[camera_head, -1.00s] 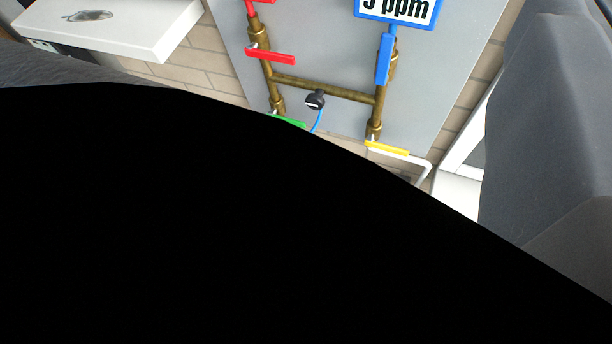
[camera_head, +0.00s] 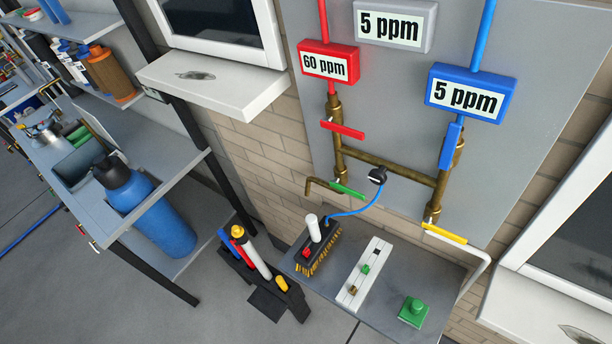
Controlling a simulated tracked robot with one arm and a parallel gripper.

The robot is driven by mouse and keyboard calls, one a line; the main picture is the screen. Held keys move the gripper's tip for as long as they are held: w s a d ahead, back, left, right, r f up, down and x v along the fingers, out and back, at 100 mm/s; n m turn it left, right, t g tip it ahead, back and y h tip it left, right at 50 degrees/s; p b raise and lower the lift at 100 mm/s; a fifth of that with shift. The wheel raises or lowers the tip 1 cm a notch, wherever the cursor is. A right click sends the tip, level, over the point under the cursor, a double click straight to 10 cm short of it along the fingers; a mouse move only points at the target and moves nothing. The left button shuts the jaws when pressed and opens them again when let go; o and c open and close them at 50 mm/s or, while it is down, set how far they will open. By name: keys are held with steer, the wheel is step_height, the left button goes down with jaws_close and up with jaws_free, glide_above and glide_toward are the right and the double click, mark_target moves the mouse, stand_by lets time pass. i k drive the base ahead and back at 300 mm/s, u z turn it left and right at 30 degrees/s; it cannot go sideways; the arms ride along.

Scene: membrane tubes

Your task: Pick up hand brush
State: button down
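A dark block with yellow bristle-like edges (camera_head: 333,246) lies on the small grey bench below the pipe panel. It looks like it could be the hand brush, but a white cylinder and a red part on or beside it make this uncertain. A black holder (camera_head: 246,275) stands on the floor left of the bench, with a white tube and yellow, blue and red parts in it. I cannot tell whether a brush is among them. My gripper is not in view.
The grey bench (camera_head: 389,318) also carries a white strip with small knobs (camera_head: 355,289) and a green block (camera_head: 413,311). Brass pipes with coloured valve handles (camera_head: 385,168) are above it. A blue gas cylinder (camera_head: 160,225) sits in the shelving at left. Floor is open at lower left.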

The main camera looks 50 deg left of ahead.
mark_target(320, 236)
steer(key=u, duration=0.05)
steer(key=k, duration=0.95)
steer(key=u, duration=0.7)
